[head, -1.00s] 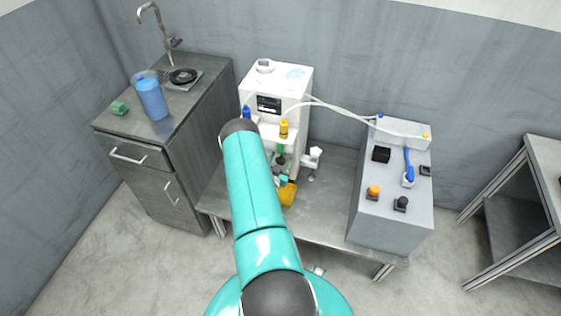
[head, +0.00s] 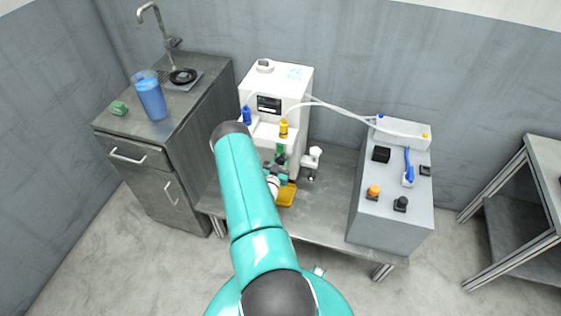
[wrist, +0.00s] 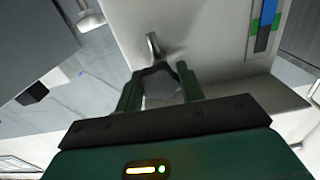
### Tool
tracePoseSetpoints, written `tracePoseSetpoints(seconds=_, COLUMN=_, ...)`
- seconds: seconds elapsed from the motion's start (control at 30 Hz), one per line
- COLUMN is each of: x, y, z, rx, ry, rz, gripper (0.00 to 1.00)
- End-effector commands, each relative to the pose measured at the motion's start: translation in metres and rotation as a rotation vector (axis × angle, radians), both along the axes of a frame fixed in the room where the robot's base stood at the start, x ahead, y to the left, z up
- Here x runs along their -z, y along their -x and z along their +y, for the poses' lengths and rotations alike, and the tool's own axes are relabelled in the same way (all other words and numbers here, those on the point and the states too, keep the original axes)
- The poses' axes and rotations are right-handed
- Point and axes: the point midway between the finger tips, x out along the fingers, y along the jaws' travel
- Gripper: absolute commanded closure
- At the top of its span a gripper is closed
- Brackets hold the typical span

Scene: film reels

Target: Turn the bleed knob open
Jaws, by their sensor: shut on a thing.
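The bleed knob (wrist: 160,84) is a dark grey, faceted knob on the pale machine's face in the wrist view. A bent metal spout (wrist: 153,43) shows just beyond it. My gripper (wrist: 160,74) is shut on the knob, one green finger on each side. In the head view my arm reaches to the lower front of the white machine (head: 288,80); the knob cannot be made out clearly there.
A yellow tray (head: 287,195) lies on the bench below my gripper. A white fitting (head: 315,152) stands just right. A grey control box (head: 390,220) is farther right, joined by pale hoses. A sink cabinet with a blue jug (head: 151,98) is left.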

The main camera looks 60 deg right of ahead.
Motion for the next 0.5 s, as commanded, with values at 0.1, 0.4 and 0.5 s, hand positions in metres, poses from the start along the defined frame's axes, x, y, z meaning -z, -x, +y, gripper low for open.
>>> tracePoseSetpoints(seconds=0.1, x=-0.0001, y=-0.0016, z=0.0011, rx=-0.003, ry=0.016, rz=0.092, gripper=0.85)
tracePoseSetpoints(seconds=0.4, x=0.0002, y=-0.0019, z=0.0013, rx=-0.003, ry=0.060, rz=0.369, gripper=0.85)
tracePoseSetpoints(seconds=0.5, x=0.0002, y=-0.0022, z=0.0011, rx=-0.003, ry=0.074, rz=0.463, gripper=0.85)
